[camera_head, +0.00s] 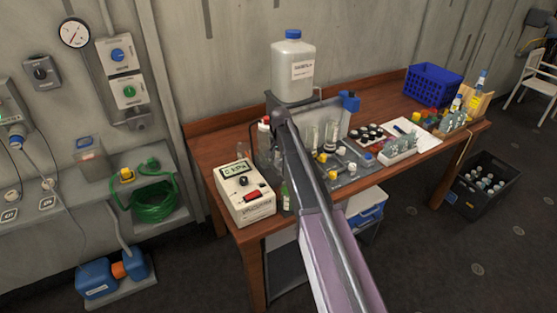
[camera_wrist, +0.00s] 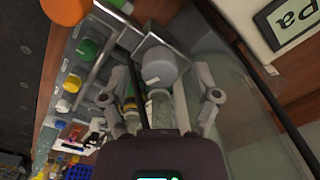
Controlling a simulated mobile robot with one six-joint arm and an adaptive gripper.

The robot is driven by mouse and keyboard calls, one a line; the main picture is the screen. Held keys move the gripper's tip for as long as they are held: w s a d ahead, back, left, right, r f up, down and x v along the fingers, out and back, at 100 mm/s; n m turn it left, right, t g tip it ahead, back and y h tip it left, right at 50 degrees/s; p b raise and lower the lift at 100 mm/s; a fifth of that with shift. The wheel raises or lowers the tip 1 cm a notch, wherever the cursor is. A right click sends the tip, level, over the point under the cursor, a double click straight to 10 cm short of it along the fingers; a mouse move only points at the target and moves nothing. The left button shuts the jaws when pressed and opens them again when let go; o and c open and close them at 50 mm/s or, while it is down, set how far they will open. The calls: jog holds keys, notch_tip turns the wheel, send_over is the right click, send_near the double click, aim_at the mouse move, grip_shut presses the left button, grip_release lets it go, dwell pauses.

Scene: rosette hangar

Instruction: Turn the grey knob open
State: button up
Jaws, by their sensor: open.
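In the wrist view, a round grey knob (camera_wrist: 160,68) with a small pale label sits on a metal fitting ahead of my gripper. My gripper (camera_wrist: 161,97) is open, with one finger to each side of the knob's lower edge. I see no clear contact, and the depth gap is hard to judge. In the head view, my arm hides the grey knob and the gripper's fingers. The arm's end is over the rack of glassware on the wooden table (camera_head: 225,152).
Beside the knob are a green knob (camera_wrist: 88,48) and an orange cap (camera_wrist: 65,10). A white kPa meter (camera_head: 247,204) stands at the table's left front. A large white bottle (camera_head: 293,68) stands behind. A blue basket (camera_head: 434,86) is at the back right.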

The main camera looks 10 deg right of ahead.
aim_at(280, 160)
jog(key=shift+m, duration=0.3)
jog(key=shift+m, duration=0.3)
notch_tip(280, 160, up, 14)
jog(key=p, duration=1.3)
jog(key=shift+d+p, duration=0.15)
jog(key=shift+p, duration=0.25)
jog(key=shift+s+f, duration=0.1)
jog(key=s+d+n+t+y, duration=0.1)
jog(key=n, duration=0.4)
jog(key=s+d+n+t+y+b, duration=0.1)
jog(key=n, duration=0.4)
jog(key=s+d+f+n+t+b, duration=0.1)
jog(key=s+n, duration=0.1)
jog(key=n, duration=0.4)
jog(key=shift+d+y, duration=0.2)
jog(key=shift+y, duration=0.2)
jog(key=shift+w, duration=0.1)
